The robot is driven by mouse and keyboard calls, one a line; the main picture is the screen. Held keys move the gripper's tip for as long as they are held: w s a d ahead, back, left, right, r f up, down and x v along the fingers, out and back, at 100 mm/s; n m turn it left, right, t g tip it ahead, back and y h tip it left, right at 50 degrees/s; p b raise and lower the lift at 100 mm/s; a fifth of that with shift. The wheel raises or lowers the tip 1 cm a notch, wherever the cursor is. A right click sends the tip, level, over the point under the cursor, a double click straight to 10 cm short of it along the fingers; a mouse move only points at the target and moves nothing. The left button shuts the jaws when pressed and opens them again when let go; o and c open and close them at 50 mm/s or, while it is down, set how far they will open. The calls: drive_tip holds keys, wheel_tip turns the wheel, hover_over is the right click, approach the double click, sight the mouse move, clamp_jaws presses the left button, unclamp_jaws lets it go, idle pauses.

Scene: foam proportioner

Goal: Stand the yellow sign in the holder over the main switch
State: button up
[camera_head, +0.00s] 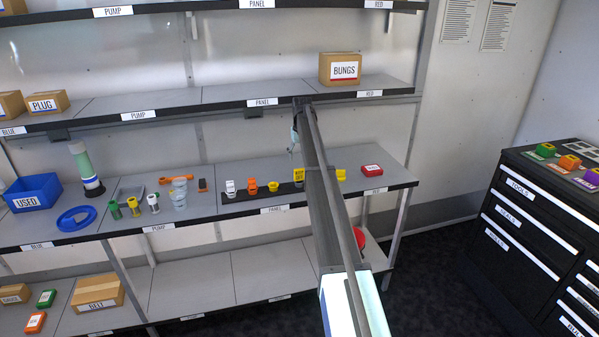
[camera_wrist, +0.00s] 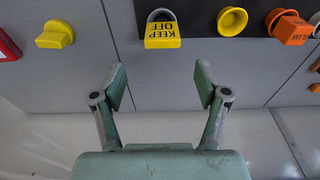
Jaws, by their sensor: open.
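The yellow sign (camera_wrist: 162,36), lettered KEEP OFF, is upside down in the wrist view, with a grey ring behind its top edge. It sits at the end of a dark strip and also shows in the head view (camera_head: 299,175), beside my arm. My gripper (camera_wrist: 161,82) is open and empty. The sign lies beyond the fingertips, roughly in line with the gap and apart from them. A yellow knob-like piece (camera_wrist: 55,35) sits left of the sign in the wrist view. I cannot tell which piece is the main switch or the sign's holder.
The dark strip (camera_head: 240,196) also bears a yellow cup (camera_wrist: 232,20), an orange piece (camera_wrist: 289,28) and a white piece (camera_head: 230,188). A red box (camera_head: 372,169) is at the right. The shelf above has a BUNGS box (camera_head: 340,69). A black drawer cabinet (camera_head: 540,215) stands right.

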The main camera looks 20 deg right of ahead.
wheel_tip(320, 180, up, 6)
drive_tip(key=b, duration=0.1)
drive_tip(key=shift+s, duration=0.35)
drive_tip(key=shift+o, duration=0.5)
drive_tip(key=shift+s+r+b, duration=0.1)
drive_tip(key=shift+r+b, duration=0.25)
drive_tip(key=shift+r, duration=0.45)
